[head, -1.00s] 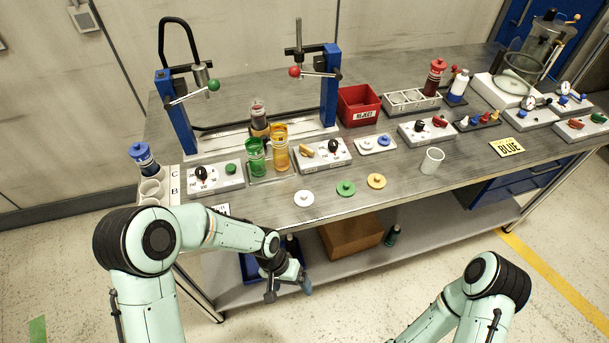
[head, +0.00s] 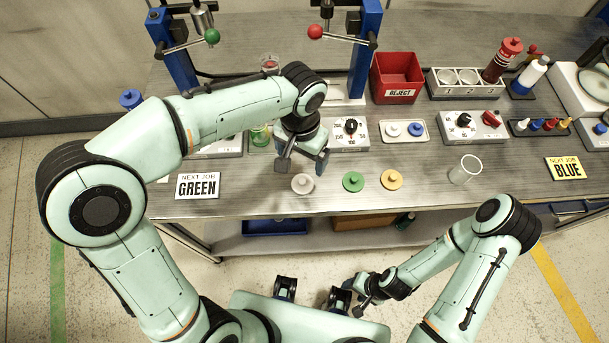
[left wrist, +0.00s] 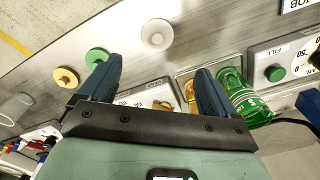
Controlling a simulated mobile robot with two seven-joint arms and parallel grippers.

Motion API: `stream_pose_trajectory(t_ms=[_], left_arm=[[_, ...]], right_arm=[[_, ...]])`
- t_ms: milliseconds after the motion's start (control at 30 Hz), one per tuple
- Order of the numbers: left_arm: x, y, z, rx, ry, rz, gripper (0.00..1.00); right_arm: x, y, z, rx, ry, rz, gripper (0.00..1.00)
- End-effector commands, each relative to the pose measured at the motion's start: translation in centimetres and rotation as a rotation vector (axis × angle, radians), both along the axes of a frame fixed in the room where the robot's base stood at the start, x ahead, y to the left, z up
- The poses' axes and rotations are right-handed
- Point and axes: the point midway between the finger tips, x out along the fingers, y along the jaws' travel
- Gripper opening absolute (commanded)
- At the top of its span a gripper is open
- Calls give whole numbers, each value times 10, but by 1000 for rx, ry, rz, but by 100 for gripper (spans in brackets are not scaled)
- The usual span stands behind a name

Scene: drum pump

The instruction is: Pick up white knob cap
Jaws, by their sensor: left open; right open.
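The white knob cap (head: 302,183) lies flat near the bench's front edge, left of a green cap (head: 353,181) and a yellow cap (head: 392,179). In the left wrist view the white cap (left wrist: 157,33) lies beyond the fingertips, between their lines. My left gripper (head: 303,166) is open and empty above the bench, just behind the white cap in the head view. Its two blue fingers (left wrist: 156,82) show apart in the left wrist view. My right gripper (head: 360,306) is low in front of the bench, away from the caps.
A green container (left wrist: 238,92) stands close to one left finger. Behind are a dial box (head: 350,133) and a small tray (head: 402,139) with a white and a blue cap. A clear cup (head: 465,170) stands right of the caps. A "GREEN" sign (head: 198,186) is at left.

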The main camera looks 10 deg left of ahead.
Motion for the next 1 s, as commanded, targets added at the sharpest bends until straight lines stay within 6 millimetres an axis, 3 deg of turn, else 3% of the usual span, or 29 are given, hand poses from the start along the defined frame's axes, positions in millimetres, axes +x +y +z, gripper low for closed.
stream_pose_trajectory(t_ms=[33, 200, 467, 700, 1000], left_arm=[[-1, 0, -14, 2, 6, 0, 91], [-1, 0, -44, 2, 5, -1, 91], [-2, -1, -63, 1, 3, -1, 91], [-5, -3, -99, 1, 5, -1, 91], [-4, -3, -108, 0, 0, 0, 91]], right_arm=[[-2, 0, -3, 0, 2, 0, 57], [-4, 0, -7, 0, 4, 0, 57], [-4, 0, -9, 0, 4, 0, 57], [-5, 0, -11, 0, 6, 0, 57], [-5, 0, -12, 0, 6, 0, 57]])
